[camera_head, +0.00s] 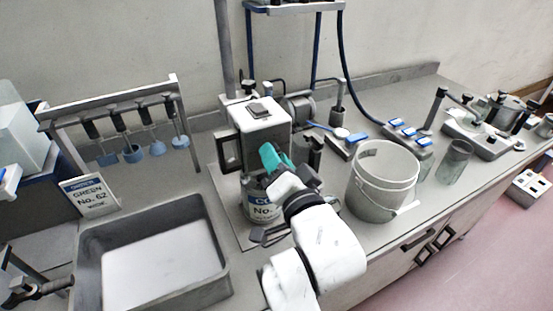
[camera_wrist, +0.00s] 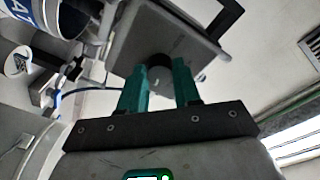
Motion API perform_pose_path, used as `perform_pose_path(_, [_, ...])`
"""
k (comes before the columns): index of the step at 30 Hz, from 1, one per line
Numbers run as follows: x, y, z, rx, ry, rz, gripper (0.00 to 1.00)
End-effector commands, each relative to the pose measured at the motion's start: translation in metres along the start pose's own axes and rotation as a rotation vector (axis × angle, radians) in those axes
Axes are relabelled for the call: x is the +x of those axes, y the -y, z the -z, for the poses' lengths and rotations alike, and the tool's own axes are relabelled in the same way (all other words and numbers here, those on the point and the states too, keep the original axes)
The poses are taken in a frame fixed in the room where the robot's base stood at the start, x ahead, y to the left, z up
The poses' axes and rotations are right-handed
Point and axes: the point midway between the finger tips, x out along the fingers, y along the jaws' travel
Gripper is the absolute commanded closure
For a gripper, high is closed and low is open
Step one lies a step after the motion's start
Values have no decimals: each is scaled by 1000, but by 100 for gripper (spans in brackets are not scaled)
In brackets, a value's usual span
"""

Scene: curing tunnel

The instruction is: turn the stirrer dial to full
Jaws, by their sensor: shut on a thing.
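The stirrer (camera_head: 264,122) is a grey box-shaped unit on a post above the bench; its underside and side fill the upper middle of the wrist view (camera_wrist: 165,35). The stirrer dial (camera_wrist: 160,60) is a dark round knob on that grey housing. My gripper (camera_wrist: 160,68), with teal fingers, is shut on the dial, one finger on each side. In the head view my gripper (camera_head: 272,157) is at the stirrer's front and hides the dial. The dial's setting cannot be read.
A labelled can (camera_head: 252,208) stands below the stirrer, partly behind my arm. A translucent bucket (camera_head: 383,180) is close on the right. A grey tray (camera_head: 215,200) and a sign (camera_head: 90,196) are on the left. Blue-ended tools hang from a rack (camera_head: 110,108).

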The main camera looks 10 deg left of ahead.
Motion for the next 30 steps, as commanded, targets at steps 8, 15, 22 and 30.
perform_pose_path(8, [0,-2,-2,117,11,-15,98])
perform_pose_path(15, [0,-2,-3,152,14,-18,98])
perform_pose_path(22, [0,-2,-3,156,14,-18,98])
perform_pose_path(30, [0,-2,-2,155,12,-17,55])
